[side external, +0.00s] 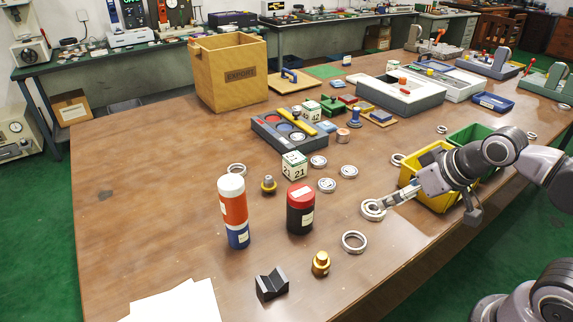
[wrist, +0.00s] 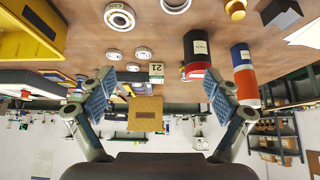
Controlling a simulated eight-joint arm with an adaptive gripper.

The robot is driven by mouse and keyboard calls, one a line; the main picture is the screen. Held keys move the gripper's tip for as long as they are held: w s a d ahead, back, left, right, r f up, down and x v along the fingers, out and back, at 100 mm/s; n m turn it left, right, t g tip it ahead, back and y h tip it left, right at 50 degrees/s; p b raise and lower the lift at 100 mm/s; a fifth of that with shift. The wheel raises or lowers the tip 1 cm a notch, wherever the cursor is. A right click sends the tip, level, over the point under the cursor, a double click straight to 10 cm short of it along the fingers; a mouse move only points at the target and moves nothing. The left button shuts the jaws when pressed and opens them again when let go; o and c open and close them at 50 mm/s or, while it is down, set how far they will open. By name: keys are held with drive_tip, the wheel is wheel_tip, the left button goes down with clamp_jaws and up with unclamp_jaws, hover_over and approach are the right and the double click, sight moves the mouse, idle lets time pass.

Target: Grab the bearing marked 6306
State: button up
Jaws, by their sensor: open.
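Several metallic bearing rings lie on the brown table; no marking 6306 is legible on any. One thick ring (side external: 373,210) lies at my gripper (side external: 387,205) in the side view, left of the yellow bin. In the wrist view it appears to be the ring (wrist: 119,16) near the top. My gripper (wrist: 160,98) is open, its two padded fingers wide apart with nothing held. Another ring (side external: 355,241) lies nearer the front edge. Smaller rings (side external: 327,185), (side external: 349,172) and (side external: 318,161) lie near the number 21 cube.
The yellow bin (side external: 409,187) stands close beside my gripper, with a green bin (side external: 466,138) behind. A red-topped black can (side external: 300,212), an orange-blue bottle (side external: 233,210), a brass fitting (side external: 320,263) and a black V-block (side external: 271,284) stand left. The left table area is clear.

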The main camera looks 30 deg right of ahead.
drive_tip(key=m+g, duration=0.7)
drive_tip(key=m, duration=1)
hover_over(375, 204)
drive_tip(key=a, duration=0.2)
wheel_tip(375, 204, down, 7)
drive_tip(key=shift+s+d+f, duration=0.1)
drive_tip(key=shift+s+f, duration=0.05)
drive_tip(key=shift+f, duration=1.65)
drive_tip(key=shift+s+d+f, duration=0.1)
drive_tip(key=shift+f, duration=1.7)
drive_tip(key=shift+s+d+f, duration=0.1)
drive_tip(key=shift+s+f, duration=0.05)
drive_tip(key=shift+f, duration=1.65)
